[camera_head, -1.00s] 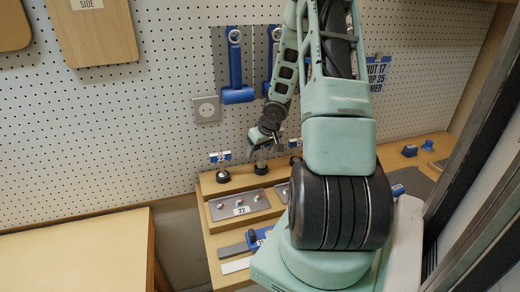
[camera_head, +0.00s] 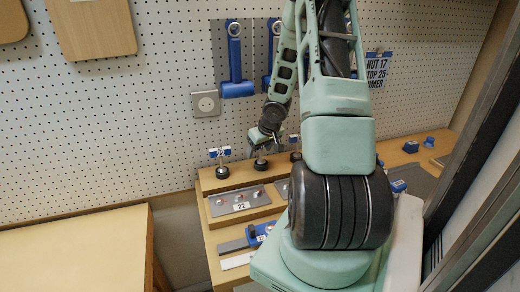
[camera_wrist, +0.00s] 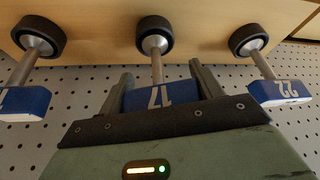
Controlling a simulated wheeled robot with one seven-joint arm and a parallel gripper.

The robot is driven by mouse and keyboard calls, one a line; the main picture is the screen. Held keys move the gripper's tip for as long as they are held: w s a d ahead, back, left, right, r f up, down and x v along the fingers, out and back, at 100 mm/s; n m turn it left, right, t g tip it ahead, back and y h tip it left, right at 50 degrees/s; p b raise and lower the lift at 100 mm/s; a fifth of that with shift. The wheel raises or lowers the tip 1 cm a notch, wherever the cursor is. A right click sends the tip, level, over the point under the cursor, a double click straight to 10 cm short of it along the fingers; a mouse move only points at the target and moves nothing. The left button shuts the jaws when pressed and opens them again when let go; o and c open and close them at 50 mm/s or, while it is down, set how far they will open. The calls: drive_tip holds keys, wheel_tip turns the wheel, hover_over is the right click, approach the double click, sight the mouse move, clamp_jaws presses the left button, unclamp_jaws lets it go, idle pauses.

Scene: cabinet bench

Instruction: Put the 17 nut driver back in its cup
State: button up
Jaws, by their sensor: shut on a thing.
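The 17 nut driver (camera_wrist: 157,97) has a blue handle marked 17 and a grey metal shaft. My gripper (camera_wrist: 158,82) is shut on its blue handle, one finger on each side. The shaft runs to the middle of a black round cup (camera_wrist: 155,35), much as the neighbouring drivers' shafts do in theirs; its tip is hidden. In the head view my gripper (camera_head: 262,138) is right above this middle cup (camera_head: 260,166), and the driver's handle is mostly hidden.
The 22 driver (camera_head: 220,154) stands in the cup at left, and it shows at right in the wrist view (camera_wrist: 280,91). Another driver (camera_wrist: 24,102) stands on the other side. A grey plate (camera_head: 226,203) with small parts lies in front. The pegboard (camera_head: 110,130) is close behind.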

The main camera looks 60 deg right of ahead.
drive_tip(key=o, duration=1.3)
drive_tip(key=shift+c, duration=0.2)
drive_tip(key=p+v, duration=1.1)
drive_tip(key=v, duration=0.6)
drive_tip(key=shift+s+r+p, duration=0.15)
drive_tip(key=shift+p, duration=0.2)
